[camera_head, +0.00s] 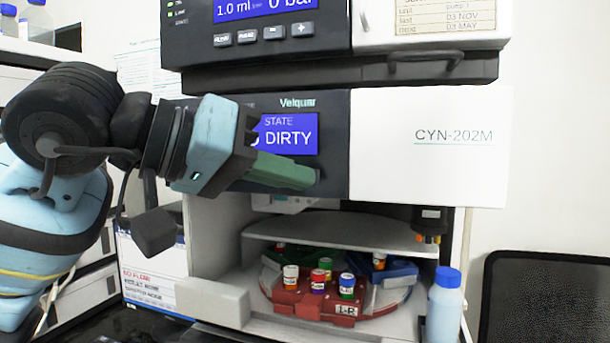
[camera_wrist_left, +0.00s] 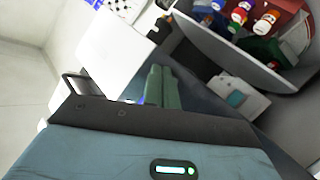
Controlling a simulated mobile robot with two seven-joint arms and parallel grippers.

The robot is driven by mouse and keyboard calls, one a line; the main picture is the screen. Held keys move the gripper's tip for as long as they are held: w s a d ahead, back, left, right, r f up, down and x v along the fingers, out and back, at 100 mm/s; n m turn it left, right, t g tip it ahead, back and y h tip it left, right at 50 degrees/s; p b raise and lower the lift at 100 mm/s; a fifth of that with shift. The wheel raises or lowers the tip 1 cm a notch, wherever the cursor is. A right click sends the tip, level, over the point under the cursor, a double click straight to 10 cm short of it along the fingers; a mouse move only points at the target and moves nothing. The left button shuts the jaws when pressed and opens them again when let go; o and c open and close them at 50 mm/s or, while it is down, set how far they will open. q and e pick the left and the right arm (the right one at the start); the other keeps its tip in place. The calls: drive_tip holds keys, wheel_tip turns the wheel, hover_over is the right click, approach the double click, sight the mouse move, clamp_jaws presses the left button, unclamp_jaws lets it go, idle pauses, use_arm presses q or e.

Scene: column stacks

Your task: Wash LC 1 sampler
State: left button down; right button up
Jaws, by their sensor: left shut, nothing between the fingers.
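The sampler (camera_head: 425,150), marked CYN-202M, has a dark front panel at left and a white front at right. Its blue screen (camera_head: 290,134) reads "STATE" and "DIRTY", with the left edge covered by my left gripper. My left gripper (camera_head: 314,178) has its green fingers shut and empty, the tips in front of the panel just below the screen. Whether they touch the panel I cannot tell. The fingers also show in the left wrist view (camera_wrist_left: 160,75). Any buttons below the screen are hidden. My right gripper is out of view.
The open bay below holds a round tray with red (camera_head: 300,303) and blue racks and several capped vials. A blue-capped bottle (camera_head: 445,305) stands at the bay's right. A pump module (camera_head: 265,40) sits above. A dark panel (camera_head: 545,300) is at far right.

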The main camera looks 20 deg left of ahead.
use_arm(q)
drive_tip(key=shift+w, duration=0.2)
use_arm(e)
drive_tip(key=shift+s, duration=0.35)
use_arm(q)
drive_tip(key=shift+s, duration=0.85)
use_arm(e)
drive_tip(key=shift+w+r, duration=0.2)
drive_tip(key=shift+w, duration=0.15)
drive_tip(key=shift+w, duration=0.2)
use_arm(q)
drive_tip(key=s+p, duration=0.1)
drive_tip(key=s, duration=0.4)
drive_tip(key=shift+a, duration=0.1)
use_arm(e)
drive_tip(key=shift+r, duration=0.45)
